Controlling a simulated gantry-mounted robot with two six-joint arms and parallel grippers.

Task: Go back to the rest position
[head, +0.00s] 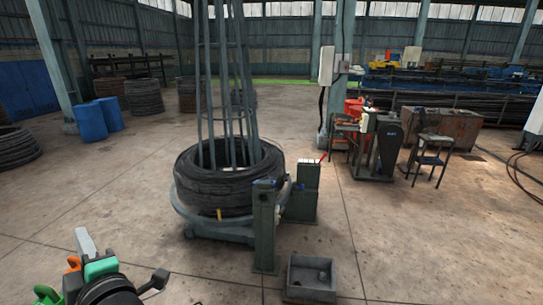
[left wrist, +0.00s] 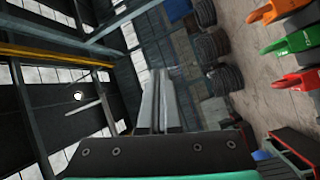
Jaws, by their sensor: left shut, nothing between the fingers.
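My left gripper (head: 82,238) is at the lower left of the head view, its grey fingers pointing up and together, holding nothing. In the left wrist view the same closed fingers (left wrist: 158,100) show in the middle with empty air around them. The capstan drum stand (head: 222,229) stands in mid floor with a thick black wire coil (head: 222,198) around its tall grey bars. The gripper is apart from it, nearer to me and to the left. My right gripper is in neither view.
A grey post (head: 264,230) and an open grey box (head: 312,278) stand in front of the drum. Orange (left wrist: 278,10), green (left wrist: 292,45) and red (left wrist: 298,80) handles show right in the left wrist view. Blue barrels (head: 90,121) stand far left. Floor left of the drum is clear.

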